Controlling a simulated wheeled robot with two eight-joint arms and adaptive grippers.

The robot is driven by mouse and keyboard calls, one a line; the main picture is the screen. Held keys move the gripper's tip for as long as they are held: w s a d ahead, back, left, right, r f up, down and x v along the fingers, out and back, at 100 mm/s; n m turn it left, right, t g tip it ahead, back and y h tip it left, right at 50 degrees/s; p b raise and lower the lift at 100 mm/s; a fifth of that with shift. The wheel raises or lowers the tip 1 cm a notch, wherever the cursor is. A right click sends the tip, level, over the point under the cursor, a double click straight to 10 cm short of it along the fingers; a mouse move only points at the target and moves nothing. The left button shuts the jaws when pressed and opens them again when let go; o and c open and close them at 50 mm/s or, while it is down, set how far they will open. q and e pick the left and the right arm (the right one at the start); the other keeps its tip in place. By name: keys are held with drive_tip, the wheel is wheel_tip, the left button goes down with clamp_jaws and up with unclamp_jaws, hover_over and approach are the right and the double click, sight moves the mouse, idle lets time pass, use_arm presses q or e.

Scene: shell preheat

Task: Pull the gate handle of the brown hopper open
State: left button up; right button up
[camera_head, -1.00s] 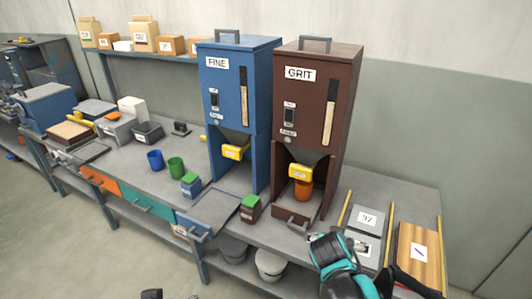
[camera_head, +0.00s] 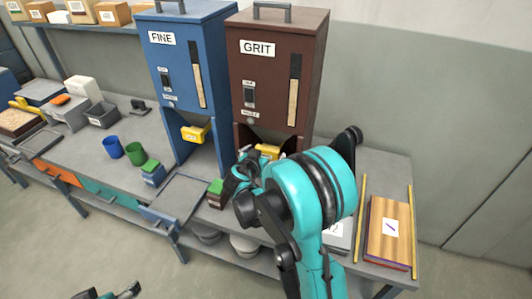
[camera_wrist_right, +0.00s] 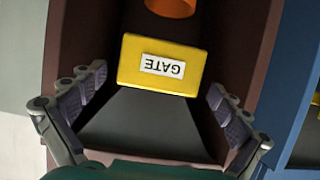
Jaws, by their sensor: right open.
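The brown hopper (camera_head: 268,75), labelled GRIT, stands on the bench beside the blue hopper. Its yellow gate handle (camera_head: 268,150) shows only in part in the head view, behind my right arm. In the right wrist view the gate handle (camera_wrist_right: 128,60) is whole, with an upside-down GATE label. My right gripper (camera_wrist_right: 157,82) is open, its two fingers spread at either side of the handle and apart from it. In the head view the right gripper (camera_head: 243,165) is at the brown hopper's lower opening. My left gripper (camera_head: 110,294) shows only in part at the bottom edge.
The blue hopper (camera_head: 180,70), labelled FINE, has its own yellow handle (camera_head: 196,133). A small green-topped box (camera_head: 216,188) and a grey tray (camera_head: 180,196) are left of my right gripper. A wooden block (camera_head: 390,228) lies right.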

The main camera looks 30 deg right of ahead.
drive_tip(key=shift+x, duration=0.85)
drive_tip(key=c, duration=1.7)
drive_tip(key=shift+s+a, duration=1.6)
drive_tip(key=shift+a, duration=0.2)
drive_tip(key=o, duration=1.7)
drive_tip(key=shift+a, duration=0.1)
drive_tip(key=shift+s, duration=0.1)
approach(266, 156)
drive_tip(key=v, duration=0.6)
drive_tip(key=shift+s+f, duration=0.1)
drive_tip(key=shift+f, duration=0.1)
